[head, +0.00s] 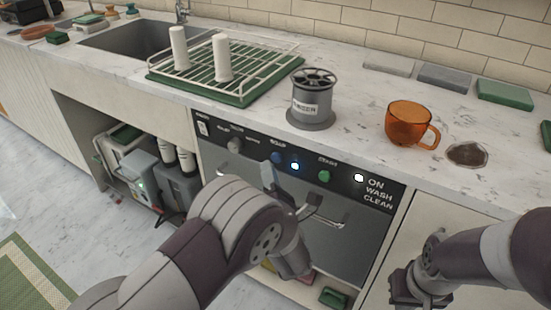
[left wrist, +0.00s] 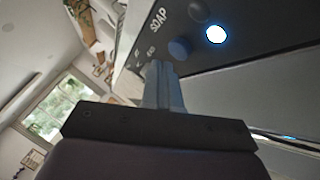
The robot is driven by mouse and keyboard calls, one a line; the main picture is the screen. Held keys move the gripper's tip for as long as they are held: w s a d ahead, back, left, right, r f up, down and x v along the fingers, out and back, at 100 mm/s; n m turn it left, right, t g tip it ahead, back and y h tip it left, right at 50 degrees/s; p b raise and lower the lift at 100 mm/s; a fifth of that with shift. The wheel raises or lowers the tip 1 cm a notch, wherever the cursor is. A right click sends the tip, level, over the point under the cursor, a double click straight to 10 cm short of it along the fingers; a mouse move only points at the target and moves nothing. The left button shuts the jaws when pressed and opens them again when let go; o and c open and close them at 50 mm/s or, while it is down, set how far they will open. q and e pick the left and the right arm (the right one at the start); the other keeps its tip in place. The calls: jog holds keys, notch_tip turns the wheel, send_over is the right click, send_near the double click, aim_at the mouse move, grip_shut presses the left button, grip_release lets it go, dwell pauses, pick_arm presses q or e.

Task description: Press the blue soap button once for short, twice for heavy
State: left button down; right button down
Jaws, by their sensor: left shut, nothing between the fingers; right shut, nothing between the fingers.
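The blue soap button (head: 277,158) sits under the SOAP label on the dark control panel of the dishwasher. In the left wrist view the blue button (left wrist: 180,49) is just beyond my fingertips, with a lit white-blue light (left wrist: 215,34) to its right. That light (head: 295,166) also glows in the head view. My left gripper (head: 268,170) is shut and empty, close in front of the panel near the button. In the left wrist view the closed fingers (left wrist: 158,68) point at the panel; I cannot tell whether they touch it. My right gripper (head: 403,295) is shut and empty at the lower right.
A green button (head: 324,176) and another lit light (head: 359,178) are to the right on the panel; a grey knob (head: 234,145) is to the left. The dishwasher handle (head: 325,215) is below. A rack (head: 180,85), grey canister (head: 312,100) and amber mug (head: 407,124) stand on the counter.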

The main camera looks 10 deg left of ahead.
pick_arm(q)
jog(key=shift+w, duration=0.1)
jog(key=shift+w+d+b, duration=0.15)
jog(key=shift+w+b, duration=0.2)
jog(key=shift+b, duration=0.1)
jog(key=shift+w+d+b, duration=0.15)
jog(key=shift+w+b, duration=0.25)
dwell(0.5)
jog(key=shift+s, duration=0.1)
dwell(0.4)
jog(key=shift+s+a, duration=0.3)
jog(key=shift+s, duration=0.45)
